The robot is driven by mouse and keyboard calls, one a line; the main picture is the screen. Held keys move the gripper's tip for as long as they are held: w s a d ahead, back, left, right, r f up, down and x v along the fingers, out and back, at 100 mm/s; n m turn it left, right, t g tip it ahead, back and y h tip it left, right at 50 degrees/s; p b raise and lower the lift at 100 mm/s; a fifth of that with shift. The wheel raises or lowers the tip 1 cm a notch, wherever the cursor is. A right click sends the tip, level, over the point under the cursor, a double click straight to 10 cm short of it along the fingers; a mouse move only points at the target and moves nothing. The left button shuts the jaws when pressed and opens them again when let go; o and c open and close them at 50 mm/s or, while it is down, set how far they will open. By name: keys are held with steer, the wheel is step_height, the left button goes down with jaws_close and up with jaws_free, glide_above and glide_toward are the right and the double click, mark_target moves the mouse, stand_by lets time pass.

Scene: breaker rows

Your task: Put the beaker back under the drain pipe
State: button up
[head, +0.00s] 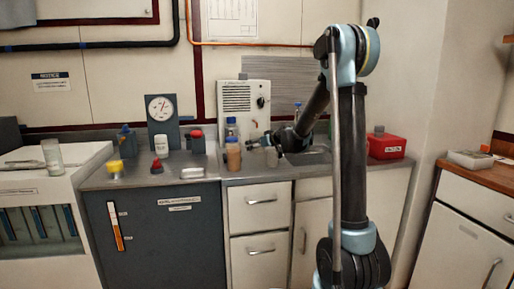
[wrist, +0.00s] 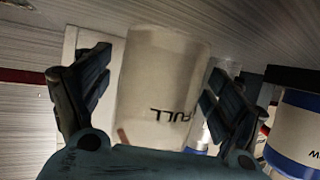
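A pale beaker with a FULL mark (wrist: 160,85) fills the middle of the wrist view, its lettering upside down in the picture. My gripper (wrist: 155,95) has its two dark fingers spread either side of the beaker. A narrow gap shows by the left finger, and the right finger overlaps the beaker's edge. In the head view my gripper (head: 264,142) is low over the counter, and what looks like the beaker (head: 271,157) shows small and pale beside it. I cannot make out the drain pipe with certainty.
A brown jar (head: 233,160) and a blue-capped bottle (head: 231,130) stand close left of my gripper. A blue-banded container (wrist: 296,130) is near the right finger. A red box (head: 386,147) sits right on the counter (head: 200,180). A glass jar (head: 52,155) stands on the left cabinet.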

steer(key=v, duration=1.2)
stand_by(0.3)
steer(key=shift+s+a+r, duration=0.1)
steer(key=shift+s, duration=0.2)
steer(key=shift+g, duration=0.7)
steer(key=s, duration=0.3)
steer(key=s+d, duration=0.1)
steer(key=s, duration=0.1)
steer(key=shift+s, duration=0.2)
steer(key=shift+m+g+h, duration=0.7)
steer(key=shift+g+h, duration=0.1)
steer(key=s+d+f, duration=0.1)
steer(key=s, duration=0.2)
steer(key=s+d, duration=0.1)
steer(key=s, duration=0.2)
steer(key=s+d+f, duration=0.1)
steer(key=s, duration=0.2)
steer(key=shift+d+f, duration=0.3)
steer(key=s+d+f+m+g+h, duration=0.1)
steer(key=s+d+f+m+h, duration=0.1)
steer(key=s+d+f, duration=0.3)
steer(key=s+d+f+m+g+h, duration=0.2)
steer(key=s+d+f, duration=0.3)
steer(key=s, duration=0.9)
steer(key=s+d+f+m+g+h, duration=0.2)
steer(key=s+d+f, duration=0.4)
steer(key=s, duration=0.4)
steer(key=shift+f+h, duration=0.25)
steer(key=shift+h, duration=0.15)
